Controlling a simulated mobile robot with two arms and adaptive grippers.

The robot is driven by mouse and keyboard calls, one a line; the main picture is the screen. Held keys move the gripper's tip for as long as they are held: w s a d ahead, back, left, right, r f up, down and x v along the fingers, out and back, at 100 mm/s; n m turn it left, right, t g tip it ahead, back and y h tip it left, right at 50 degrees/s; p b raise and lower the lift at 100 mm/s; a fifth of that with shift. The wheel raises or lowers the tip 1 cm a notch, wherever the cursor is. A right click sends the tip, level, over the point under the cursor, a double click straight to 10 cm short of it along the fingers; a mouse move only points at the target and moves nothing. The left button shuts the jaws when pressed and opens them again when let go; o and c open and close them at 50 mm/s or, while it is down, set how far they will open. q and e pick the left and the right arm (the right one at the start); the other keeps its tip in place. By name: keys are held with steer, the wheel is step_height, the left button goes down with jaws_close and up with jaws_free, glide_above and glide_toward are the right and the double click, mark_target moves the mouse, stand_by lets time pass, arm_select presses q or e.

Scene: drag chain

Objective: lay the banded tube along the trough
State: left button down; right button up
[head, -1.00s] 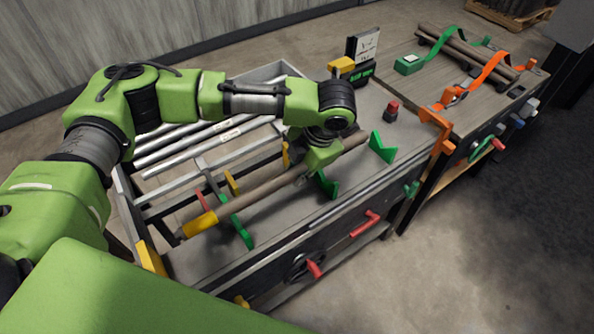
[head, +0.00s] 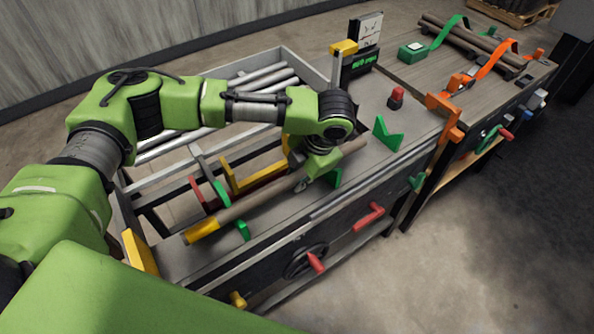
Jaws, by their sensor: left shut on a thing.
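The brown banded tube (head: 262,197) has a yellow band (head: 202,228) near its lower-left end and runs slantwise up to the right across the workbench. My left gripper (head: 303,183) reaches down from above and is shut on it, right of its middle. Green notched supports stand along the bench: one under the tube near the band (head: 243,231), one beside my gripper (head: 333,179) and one past the tube's right end (head: 386,134). I cannot tell whether the tube touches them. My gripper and wrist hide part of the tube. My right gripper is not in view.
A yellow bracket (head: 232,182) stands just behind the tube. Grey tubes (head: 262,80) lie in a rack beyond my arm. A red button (head: 396,96) and a sign (head: 366,42) stand at the back. Red handles (head: 368,219) stick out in front.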

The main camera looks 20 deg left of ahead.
arm_select(q)
steer(key=shift+f, duration=0.3)
steer(key=c, duration=1.8)
jaws_free()
steer(key=shift+o, duration=0.2)
steer(key=v, duration=1.2)
steer(key=shift+s, duration=0.1)
